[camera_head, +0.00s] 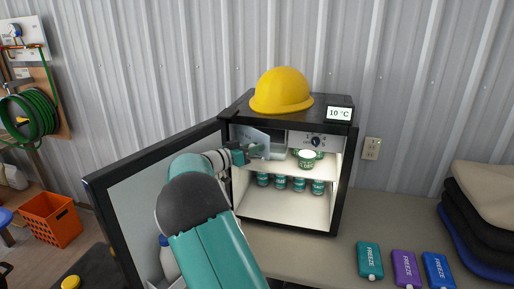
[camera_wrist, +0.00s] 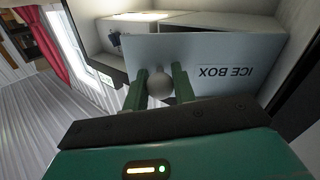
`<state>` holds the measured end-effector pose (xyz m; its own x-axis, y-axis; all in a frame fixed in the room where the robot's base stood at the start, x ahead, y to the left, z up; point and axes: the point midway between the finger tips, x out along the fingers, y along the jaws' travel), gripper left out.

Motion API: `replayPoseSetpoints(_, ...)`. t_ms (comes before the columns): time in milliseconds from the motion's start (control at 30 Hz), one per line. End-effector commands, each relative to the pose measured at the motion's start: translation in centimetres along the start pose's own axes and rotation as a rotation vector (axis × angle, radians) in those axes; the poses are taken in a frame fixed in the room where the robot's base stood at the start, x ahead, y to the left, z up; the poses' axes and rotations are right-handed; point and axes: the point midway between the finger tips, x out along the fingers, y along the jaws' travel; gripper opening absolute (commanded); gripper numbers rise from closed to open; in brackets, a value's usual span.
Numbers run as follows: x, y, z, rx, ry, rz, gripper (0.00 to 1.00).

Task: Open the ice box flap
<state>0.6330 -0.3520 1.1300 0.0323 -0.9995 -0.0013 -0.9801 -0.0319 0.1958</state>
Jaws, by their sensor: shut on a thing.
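The ice box flap (camera_wrist: 225,60) is a pale panel lettered "ICE BOX", upside down in the wrist view. It stands ajar, angled away from the ice box compartment (camera_head: 274,148) at the fridge's upper left. In the head view the flap (camera_head: 251,133) shows as a grey panel above my gripper (camera_head: 250,153). In the wrist view, my gripper's two green fingers (camera_wrist: 160,90) are shut on the flap's round grey knob (camera_wrist: 159,85). The small black fridge (camera_head: 336,185) has its main door (camera_head: 140,190) swung wide open to the left.
A shelf with a green-and-white cup (camera_head: 307,157) is beside my gripper, with several cans (camera_head: 299,184) below it. A yellow hard hat (camera_head: 281,91) sits on top. Freeze packs (camera_head: 405,268) lie on the counter at right. My arm passes beside the open door.

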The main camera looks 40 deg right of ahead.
Motion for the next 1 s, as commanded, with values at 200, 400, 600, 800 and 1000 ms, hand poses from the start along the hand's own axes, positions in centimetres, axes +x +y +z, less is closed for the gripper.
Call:
replayPoseSetpoints(200, -0.2, 0.0, -0.1, 0.002, 0.0, 0.012, 0.0)
replayPoseSetpoints(400, -0.1, 0.0, -0.2, 0.002, 0.001, 0.011, 0.0)
replayPoseSetpoints(600, -0.1, -0.1, -0.1, 0.002, 0.0, 0.01, 0.48)
replayPoseSetpoints(800, -0.1, 0.0, -0.1, 0.001, 0.0, 0.01, 0.48)
replayPoseSetpoints(1000, -0.1, 0.3, -1.5, 0.005, 0.0, 0.011, 0.48)
